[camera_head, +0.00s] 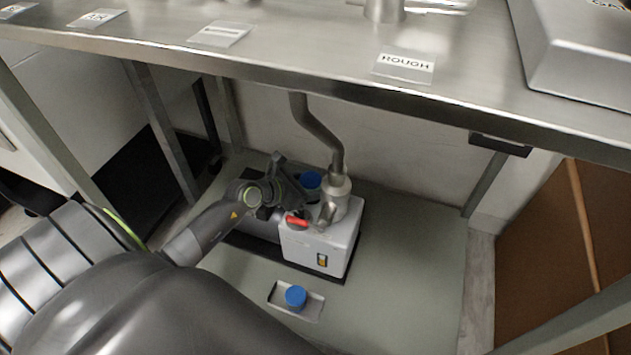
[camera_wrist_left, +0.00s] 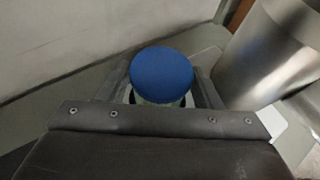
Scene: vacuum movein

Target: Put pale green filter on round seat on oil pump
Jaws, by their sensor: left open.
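The oil pump (camera_head: 318,243) is a white box standing on the lower shelf. A filter with a blue cap (camera_head: 310,179) stands at the pump's back, beside the pipe. In the left wrist view the same blue cap (camera_wrist_left: 162,76) sits over a pale green body, with a light ring around its base. The seat beneath is mostly hidden. My left gripper (camera_head: 293,184) is open, with its fingers on either side of this filter. I cannot tell whether they touch it. My right gripper is not in view.
A grey pipe (camera_head: 322,135) rises from the pump close to my left gripper. A red handle (camera_head: 297,222) is on the pump top. Another blue-capped piece (camera_head: 295,297) sits on a small tray in front. The steel bench (camera_head: 300,62) hangs overhead. The shelf's right side is clear.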

